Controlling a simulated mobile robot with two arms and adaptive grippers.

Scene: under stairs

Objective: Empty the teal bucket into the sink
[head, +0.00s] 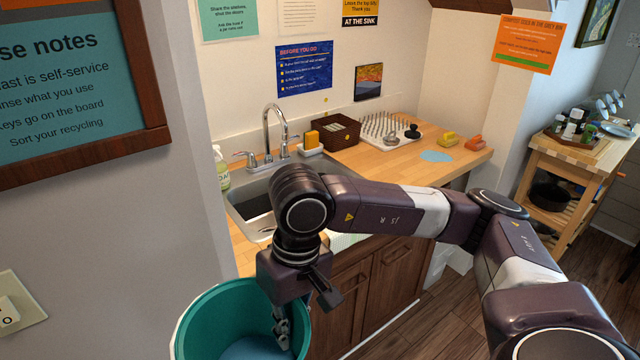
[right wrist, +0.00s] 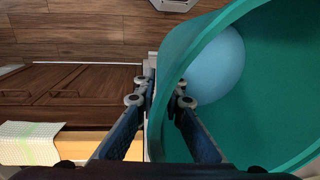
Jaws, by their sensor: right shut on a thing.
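The teal bucket (head: 212,322) is at the bottom left of the head view, in front of and below the counter, cut off by the frame edge. A light blue area (head: 258,347) shows inside it; I cannot tell whether it is liquid. My right gripper (head: 281,328) reaches down at the bucket's right side. In the right wrist view, its fingers (right wrist: 165,100) are shut on the wall of the bucket (right wrist: 268,115), one inside and one outside. The sink (head: 252,205) lies behind the bucket, partly hidden by my right arm. My left gripper is not in view.
A faucet (head: 276,135) stands behind the sink, with a soap bottle (head: 221,168) at its left. A basket (head: 331,131) and a drying rack (head: 385,130) are on the counter to the right. A grey wall (head: 120,220) stands close on the left.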

